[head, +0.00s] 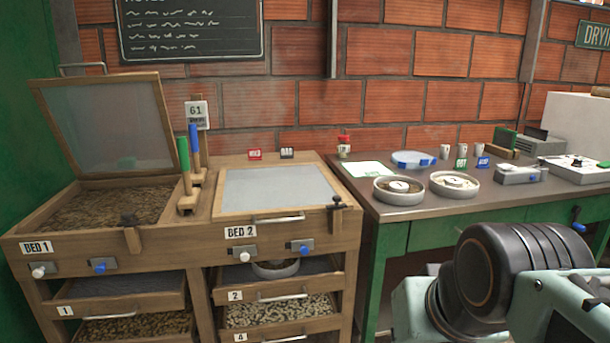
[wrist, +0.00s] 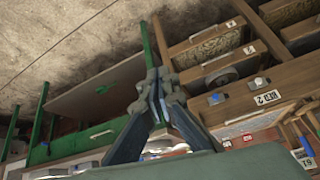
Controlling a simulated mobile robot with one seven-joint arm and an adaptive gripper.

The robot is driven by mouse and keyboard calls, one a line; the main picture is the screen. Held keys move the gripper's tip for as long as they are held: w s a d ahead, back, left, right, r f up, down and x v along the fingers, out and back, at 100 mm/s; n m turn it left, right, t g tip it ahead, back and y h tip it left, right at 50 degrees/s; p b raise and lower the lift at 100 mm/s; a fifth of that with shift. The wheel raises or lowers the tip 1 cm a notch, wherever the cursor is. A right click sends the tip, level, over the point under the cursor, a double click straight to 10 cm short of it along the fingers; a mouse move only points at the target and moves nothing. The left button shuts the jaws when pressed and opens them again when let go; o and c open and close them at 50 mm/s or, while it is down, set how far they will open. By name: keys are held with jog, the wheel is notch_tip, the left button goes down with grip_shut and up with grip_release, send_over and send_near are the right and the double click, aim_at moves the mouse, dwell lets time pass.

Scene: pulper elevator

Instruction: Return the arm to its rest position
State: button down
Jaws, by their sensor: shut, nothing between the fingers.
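My gripper (wrist: 157,90) shows in the wrist view with its two fingers together at the tips, shut and empty. It is clear of the furniture, with the cabinet drawers to its right and the green table legs to its left in that view. In the head view, part of my arm (head: 500,270) fills the lower right corner, in front of the green table. My gripper's fingers are not visible in the head view.
The bed cabinet (head: 198,235) stands at left; the BED 1 lid (head: 105,125) is raised and the BED 2 lid (head: 275,192) is down. The table (head: 400,214) at right holds bowls, cups and scales. Bare floor (wrist: 70,50) shows in the wrist view.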

notch_tip(320, 180, up, 30)
jog(key=s+a+p, duration=0.1)
jog(key=s+p, duration=0.1)
jog(key=p, duration=3.1)
jog(key=shift+s+n+g, duration=0.2)
jog(key=shift+n+g, duration=0.1)
jog(key=shift+g, duration=0.1)
